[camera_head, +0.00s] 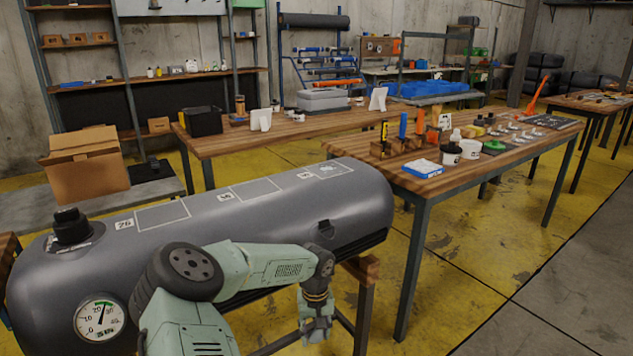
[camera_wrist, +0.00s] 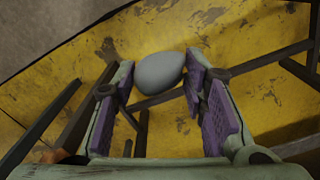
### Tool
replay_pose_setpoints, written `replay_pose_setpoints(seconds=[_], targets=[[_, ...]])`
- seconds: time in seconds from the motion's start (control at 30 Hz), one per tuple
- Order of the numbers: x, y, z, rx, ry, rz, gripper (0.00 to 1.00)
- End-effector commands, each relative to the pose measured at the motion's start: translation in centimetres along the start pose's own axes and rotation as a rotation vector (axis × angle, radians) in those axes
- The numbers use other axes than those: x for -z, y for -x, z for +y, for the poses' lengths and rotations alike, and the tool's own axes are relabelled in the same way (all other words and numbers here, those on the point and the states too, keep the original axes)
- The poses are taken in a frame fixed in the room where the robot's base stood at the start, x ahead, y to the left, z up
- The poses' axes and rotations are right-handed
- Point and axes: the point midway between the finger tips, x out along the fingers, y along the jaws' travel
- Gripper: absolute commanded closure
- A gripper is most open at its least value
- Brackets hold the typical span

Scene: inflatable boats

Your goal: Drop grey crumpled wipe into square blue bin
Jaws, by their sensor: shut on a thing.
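The grey wipe (camera_wrist: 158,73) is a smooth-looking rounded lump between the purple-padded fingers of my gripper (camera_wrist: 161,80) in the wrist view. My gripper is shut on it. In the head view my gripper (camera_head: 317,325) hangs low in front of the grey tube, over the floor; the wipe cannot be made out there. A small, low blue box (camera_head: 424,168) with white on top lies at the near left corner of the right table. Larger blue bins (camera_head: 432,88) stand at the back. I cannot tell which, if any, is the square blue bin.
The big grey inflatable tube (camera_head: 255,205) with patches and a gauge (camera_head: 100,318) lies across the front. The right wooden table (camera_head: 455,188) carries tubs, bottles and tools. A black bin (camera_head: 203,121) and a cardboard box (camera_head: 88,165) stand behind. Yellow floor is clear at right.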

Motion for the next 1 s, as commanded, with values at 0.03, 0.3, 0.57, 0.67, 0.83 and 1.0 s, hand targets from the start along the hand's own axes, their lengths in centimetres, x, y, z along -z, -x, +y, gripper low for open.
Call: replay_pose_setpoints(seconds=[0.03,0.3,0.57,0.67,0.83,1.0], targets=[[0.2,-0.5,0.2,0.0,-0.049,0.0,0.72],[0.8,-1.2,0.4,-0.001,-0.163,-0.001,0.72],[0.6,-1.4,0.3,-0.001,-0.162,-0.002,0.72],[-0.6,-2.7,-0.4,-0.002,-0.159,-0.006,0.72],[-5.5,-7.3,-2.0,-0.006,-0.157,-0.01,0.72],[-11.0,-10.8,-2.4,-0.005,-0.163,-0.006,0.72]])
